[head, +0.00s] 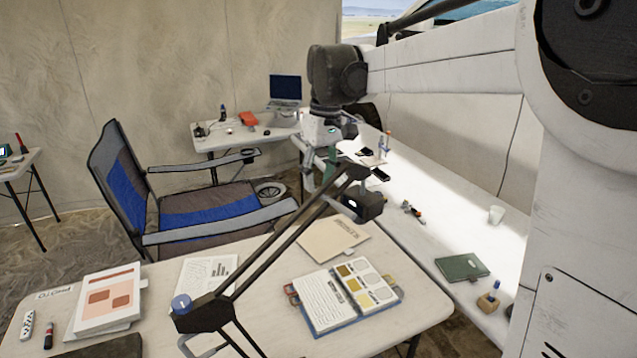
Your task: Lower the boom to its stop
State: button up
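The boom (285,225) is a black two-bar arm. It rises from a joint with a blue knob (181,304) at the near table's front and slants up to the right. A dark boxy head (362,205) hangs at its upper end, above the table's far right corner. My gripper (318,182) points down just left of the boom's upper end, seemingly behind it. The boom partly covers that area, so I cannot tell whether they touch or whether the fingers are apart. A dark green piece (330,165) shows beside the fingers; whether it is held is unclear.
An open notebook (325,305), a tan folder (332,238) and papers (205,272) lie under and beside the boom on the near table (270,305). A folding chair (190,205) stands behind.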

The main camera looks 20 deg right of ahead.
jog(key=shift+a+f, duration=0.1)
jog(key=shift+f, duration=0.8)
grip_shut()
